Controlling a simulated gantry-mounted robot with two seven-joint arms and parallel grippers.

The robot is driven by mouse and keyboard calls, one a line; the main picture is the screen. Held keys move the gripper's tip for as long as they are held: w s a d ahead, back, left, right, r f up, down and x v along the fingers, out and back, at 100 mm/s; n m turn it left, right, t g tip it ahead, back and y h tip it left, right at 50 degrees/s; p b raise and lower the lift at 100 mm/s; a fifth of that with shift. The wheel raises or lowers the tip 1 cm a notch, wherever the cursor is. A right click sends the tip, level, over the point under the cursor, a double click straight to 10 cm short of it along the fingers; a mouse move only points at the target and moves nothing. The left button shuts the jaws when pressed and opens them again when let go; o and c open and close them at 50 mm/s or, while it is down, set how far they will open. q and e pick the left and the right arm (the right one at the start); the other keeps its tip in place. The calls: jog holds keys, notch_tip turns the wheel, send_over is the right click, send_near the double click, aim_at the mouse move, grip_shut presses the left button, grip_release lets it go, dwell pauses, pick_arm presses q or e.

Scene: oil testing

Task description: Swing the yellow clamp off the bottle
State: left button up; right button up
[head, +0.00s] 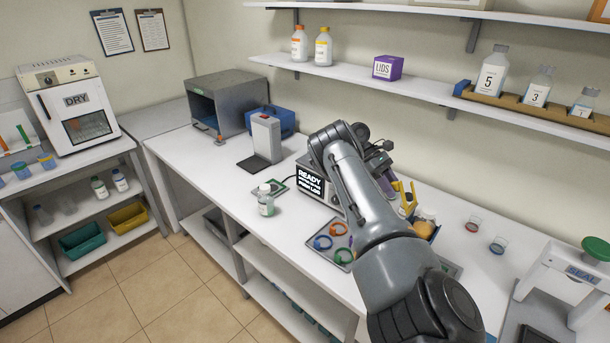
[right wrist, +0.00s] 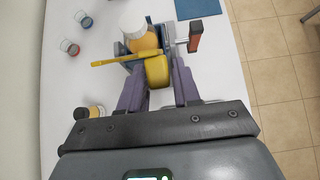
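The yellow clamp (head: 411,190) rises above an amber bottle (head: 424,227) on the bench in the head view. In the right wrist view the clamp's yellow bar (right wrist: 117,60) lies across the white-capped bottle (right wrist: 138,27), and its broad yellow end (right wrist: 157,69) sits between the purple fingers of my right gripper (right wrist: 160,82). The fingers stand apart by about the width of that end; whether they press on it, I cannot tell. In the head view my right arm hides most of the gripper. My left gripper is not in view.
A READY instrument (head: 310,183), a small bottle (head: 265,200) and a tray of coloured rings (head: 342,255) lie left of my arm. Two small cups (head: 473,223) (head: 497,245) stand to the right, with the SEAL press (head: 583,272) beyond. A red-ended lever (right wrist: 195,35) sits beside the holder.

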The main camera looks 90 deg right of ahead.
jog(key=b+v, duration=0.3)
jog(key=v, duration=0.7)
jog(key=shift+w+r, duration=0.2)
jog(key=shift+d, duration=0.2)
